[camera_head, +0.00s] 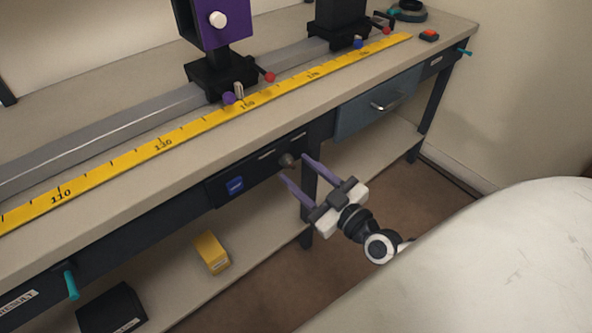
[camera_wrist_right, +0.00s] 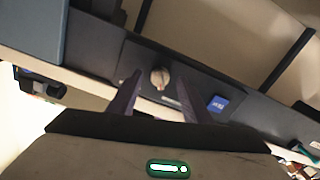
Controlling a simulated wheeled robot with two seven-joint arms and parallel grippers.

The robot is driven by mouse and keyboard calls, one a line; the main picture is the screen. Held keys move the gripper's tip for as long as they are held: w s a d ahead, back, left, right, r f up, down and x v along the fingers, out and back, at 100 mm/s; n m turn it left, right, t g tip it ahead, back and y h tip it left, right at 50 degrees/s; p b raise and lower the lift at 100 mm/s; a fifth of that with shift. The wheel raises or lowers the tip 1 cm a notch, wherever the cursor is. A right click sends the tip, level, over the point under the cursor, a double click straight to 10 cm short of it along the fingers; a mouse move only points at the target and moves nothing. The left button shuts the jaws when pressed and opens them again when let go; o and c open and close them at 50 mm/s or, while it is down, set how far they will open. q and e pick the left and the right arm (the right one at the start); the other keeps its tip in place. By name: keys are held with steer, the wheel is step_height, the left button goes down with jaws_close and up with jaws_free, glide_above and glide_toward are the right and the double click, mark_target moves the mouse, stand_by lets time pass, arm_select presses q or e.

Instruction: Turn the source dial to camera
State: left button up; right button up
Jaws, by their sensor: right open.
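The source dial is a small grey knob (camera_head: 286,160) on the dark panel (camera_head: 225,188) under the bench's front edge. In the right wrist view the knob (camera_wrist_right: 160,77) shows as a round, light-coloured dial ahead of the fingertips. My right gripper (camera_head: 295,168) is open, with its two purple fingers pointing at the panel on either side of the knob. In the right wrist view my right gripper (camera_wrist_right: 160,82) has the knob between its spread fingers, and contact is not visible. The knob's setting is too small to read. My left gripper is not in view.
A blue square label (camera_head: 235,185) is on the panel left of the knob. A blue drawer (camera_head: 378,103) is to the right. A yellow ruler (camera_head: 200,122) and rail run along the bench. A yellow box (camera_head: 211,252) and a black box (camera_head: 112,308) sit on the lower shelf.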

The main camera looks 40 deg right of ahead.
steer(key=shift+w+a, duration=0.1)
steer(key=shift+w, duration=0.75)
steer(key=c, duration=1.1)
steer(key=shift+o, duration=0.2)
